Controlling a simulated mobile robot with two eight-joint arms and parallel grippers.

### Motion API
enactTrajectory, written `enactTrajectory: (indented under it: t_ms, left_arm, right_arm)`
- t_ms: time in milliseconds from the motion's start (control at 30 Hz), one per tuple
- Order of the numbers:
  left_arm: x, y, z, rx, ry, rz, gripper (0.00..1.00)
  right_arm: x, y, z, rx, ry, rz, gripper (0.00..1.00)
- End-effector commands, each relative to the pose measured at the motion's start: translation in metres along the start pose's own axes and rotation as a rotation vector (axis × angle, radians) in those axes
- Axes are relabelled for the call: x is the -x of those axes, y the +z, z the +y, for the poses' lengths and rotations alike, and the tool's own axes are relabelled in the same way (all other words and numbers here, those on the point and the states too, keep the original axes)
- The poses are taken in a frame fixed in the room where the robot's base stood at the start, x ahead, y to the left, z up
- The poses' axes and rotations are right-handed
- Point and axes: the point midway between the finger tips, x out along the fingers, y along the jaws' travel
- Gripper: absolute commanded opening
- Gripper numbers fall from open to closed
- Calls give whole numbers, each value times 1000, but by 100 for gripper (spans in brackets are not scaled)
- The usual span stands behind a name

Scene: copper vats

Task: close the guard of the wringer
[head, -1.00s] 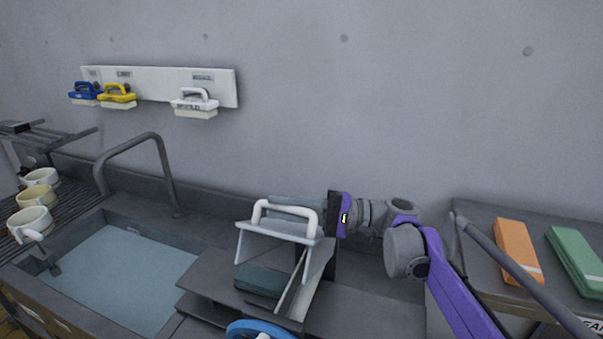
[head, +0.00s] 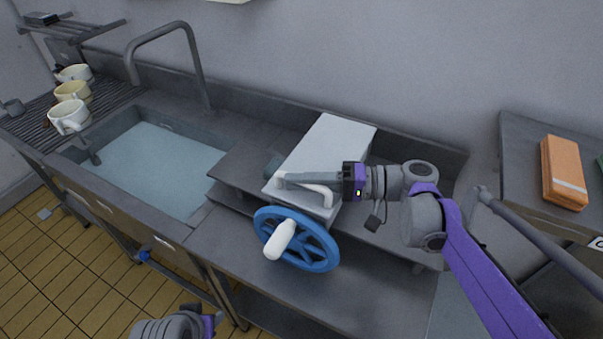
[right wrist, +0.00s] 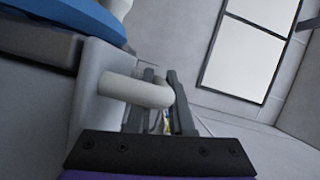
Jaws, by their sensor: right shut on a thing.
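The wringer's guard (head: 325,145) is a light grey panel. In the head view it lies lowered as a cover over the wringer, its far end towards the wall. Its white bar handle (head: 322,192) is at the near end, and it also shows in the right wrist view (right wrist: 125,88). The rollers are hidden under the guard. Part of my left arm shows at the bottom edge; its fingers cannot be made out.
A blue handwheel (head: 262,222) with a white grip (head: 280,240) is in front of the wringer. A sink (head: 155,165) with water and a tap (head: 195,65) is to the left, beside several mugs. An orange block (head: 563,170) lies on the right-hand counter.

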Motion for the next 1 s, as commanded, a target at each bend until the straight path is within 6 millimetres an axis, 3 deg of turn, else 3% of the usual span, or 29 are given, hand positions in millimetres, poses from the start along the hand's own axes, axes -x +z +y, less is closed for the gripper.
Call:
enactTrajectory:
  t_ms: [367, 400, 567, 1000]
  left_arm:
    - [-1, 1, 0, 0, 0, -1, 50]
    - [-1, 1, 0, 0, 0, -1, 50]
    - [-1, 1, 0, 0, 0, -1, 50]
    - [-1, 1, 0, 0, 0, -1, 50]
  right_arm:
    - [0, 3, 7, 6, 14, -2, 0]
    - [0, 3, 7, 6, 14, -2, 22]
    - [0, 2, 6, 5, 11, -2, 50]
    - [5, 1, 4, 4, 9, 1, 50]
